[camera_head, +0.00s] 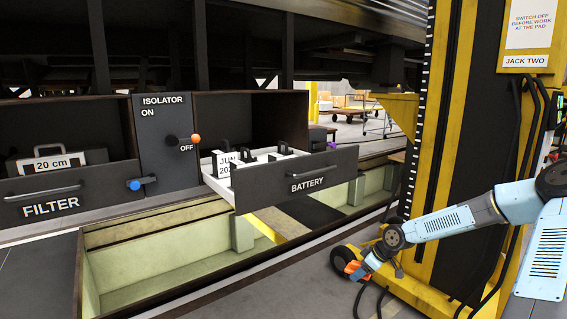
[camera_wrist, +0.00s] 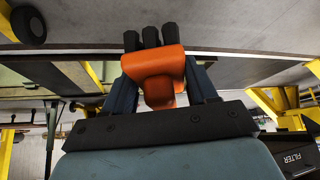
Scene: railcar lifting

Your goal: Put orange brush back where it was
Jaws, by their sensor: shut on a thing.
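The orange brush (camera_wrist: 153,68) is clamped between the two fingers of my gripper (camera_wrist: 160,85) in the wrist view, with several dark bristle tufts (camera_wrist: 150,37) at its far end. In the head view the orange brush (camera_head: 351,268) shows small at the end of my arm, low beside the foot of the yellow jack column. My gripper (camera_head: 362,270) is shut on it there. The dark tufts point away from the wrist. In the head view I cannot tell whether the brush touches anything.
The yellow jack column (camera_head: 419,150) marked JACK TWO stands close behind my arm. The BATTERY drawer (camera_head: 297,179) is pulled out over an open pit (camera_head: 180,262). The FILTER drawer (camera_head: 70,192) and isolator panel (camera_head: 165,150) are to the left. Black cables (camera_head: 510,200) hang at the right.

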